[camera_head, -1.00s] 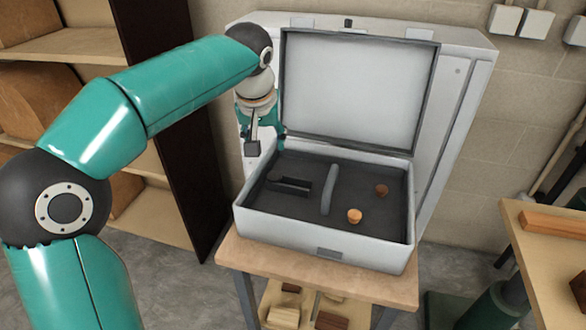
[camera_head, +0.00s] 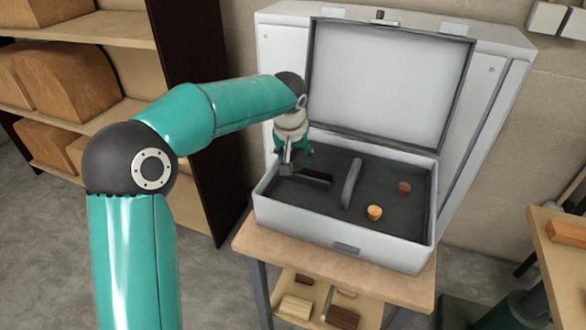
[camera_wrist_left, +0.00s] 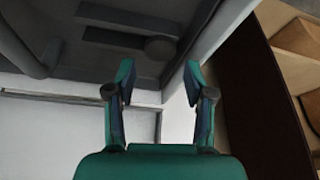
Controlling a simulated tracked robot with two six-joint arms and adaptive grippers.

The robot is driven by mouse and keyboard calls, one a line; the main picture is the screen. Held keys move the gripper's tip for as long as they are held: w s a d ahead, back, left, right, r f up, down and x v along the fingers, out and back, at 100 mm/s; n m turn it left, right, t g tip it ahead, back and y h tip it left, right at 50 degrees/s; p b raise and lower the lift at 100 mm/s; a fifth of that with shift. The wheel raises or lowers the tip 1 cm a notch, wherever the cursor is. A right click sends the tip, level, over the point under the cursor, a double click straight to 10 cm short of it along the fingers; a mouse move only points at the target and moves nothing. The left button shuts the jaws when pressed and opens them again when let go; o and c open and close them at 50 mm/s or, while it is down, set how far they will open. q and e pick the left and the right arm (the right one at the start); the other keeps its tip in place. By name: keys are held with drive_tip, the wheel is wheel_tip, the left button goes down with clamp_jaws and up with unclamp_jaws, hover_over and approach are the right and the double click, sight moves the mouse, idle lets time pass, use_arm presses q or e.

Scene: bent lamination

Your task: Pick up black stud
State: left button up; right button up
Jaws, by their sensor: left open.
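My left gripper (camera_head: 289,166) is over the left part of the open case (camera_head: 345,248), above its dark lining. In the left wrist view the fingers (camera_wrist_left: 159,76) are apart with nothing between them. Beyond the fingertips, a dark rounded thing (camera_wrist_left: 161,48), which may be the black stud, lies on the lining by the end of a dark slot (camera_wrist_left: 112,38). It is dim and hard to tell from the lining. In the head view I cannot make it out; the gripper may hide it. A dark slot (camera_head: 305,178) shows beside the gripper there.
A grey curved bar (camera_head: 351,183) stands in the middle of the case. An orange round peg (camera_head: 375,212) and a brown one (camera_head: 404,187) are to its right. The raised lid (camera_head: 390,80) stands behind. The case rests on a wooden table (camera_head: 400,291); a dark shelf side (camera_head: 205,100) is at left.

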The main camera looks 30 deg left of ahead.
sight(295, 166)
use_arm(q)
drive_tip(key=shift+x, duration=2.35)
drive_tip(key=shift+s+f, duration=0.1)
drive_tip(key=c, duration=0.6)
